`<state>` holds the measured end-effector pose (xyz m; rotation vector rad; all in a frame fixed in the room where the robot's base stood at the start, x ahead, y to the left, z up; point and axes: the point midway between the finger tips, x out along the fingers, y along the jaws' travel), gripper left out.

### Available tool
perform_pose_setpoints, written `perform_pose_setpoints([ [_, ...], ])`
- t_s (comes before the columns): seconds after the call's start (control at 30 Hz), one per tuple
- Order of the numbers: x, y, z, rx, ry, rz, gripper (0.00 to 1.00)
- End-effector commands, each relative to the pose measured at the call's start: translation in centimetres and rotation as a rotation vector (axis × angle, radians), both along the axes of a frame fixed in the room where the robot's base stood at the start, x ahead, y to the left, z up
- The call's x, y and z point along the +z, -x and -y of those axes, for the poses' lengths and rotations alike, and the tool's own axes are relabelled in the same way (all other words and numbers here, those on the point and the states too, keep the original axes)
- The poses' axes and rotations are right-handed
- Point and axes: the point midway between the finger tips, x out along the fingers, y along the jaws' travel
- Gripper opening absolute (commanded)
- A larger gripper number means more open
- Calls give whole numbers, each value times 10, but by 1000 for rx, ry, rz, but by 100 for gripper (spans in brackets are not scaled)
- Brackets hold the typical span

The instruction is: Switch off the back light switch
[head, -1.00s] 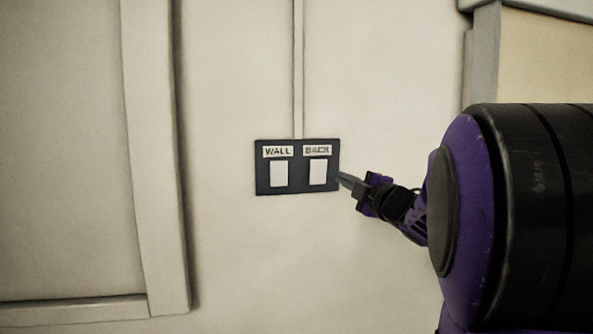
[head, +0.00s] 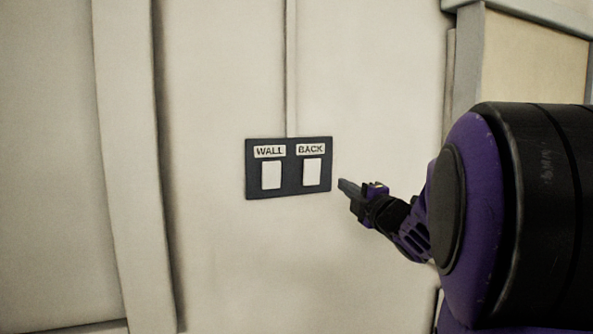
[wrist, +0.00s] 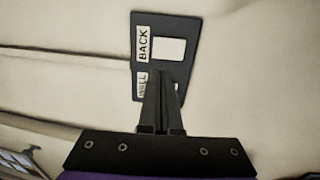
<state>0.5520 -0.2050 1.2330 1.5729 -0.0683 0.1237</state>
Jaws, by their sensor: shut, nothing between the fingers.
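A dark switch plate (head: 291,183) is mounted on the pale wall. It holds two white rocker switches under printed labels. The back switch (head: 312,172) is on the right in the head view, under the BACK label (head: 311,149). In the wrist view the back switch (wrist: 169,49) shows clear of the fingers. The wall switch (head: 271,175) is on the left, and in the wrist view the fingers mostly cover it. My gripper (head: 343,185) is shut and empty, just right of the plate in the head view, with its fingers pointing toward it. The fingertips (wrist: 164,77) appear apart from the back switch.
A thin vertical conduit (head: 291,70) runs up the wall from the plate. A thick pale frame post (head: 135,170) stands to the left, and a grey frame edge (head: 466,60) is at the upper right. The wall around the plate is bare.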

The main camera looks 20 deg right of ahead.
Motion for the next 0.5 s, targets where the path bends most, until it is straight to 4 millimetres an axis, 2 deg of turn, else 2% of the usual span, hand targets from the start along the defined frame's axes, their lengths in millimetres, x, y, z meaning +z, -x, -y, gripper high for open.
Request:
perform_pose_setpoints([
  [0.37,0,0,0,-1,3,0,0],
  [0.5,0,-6,0,0,3,-1,0],
])
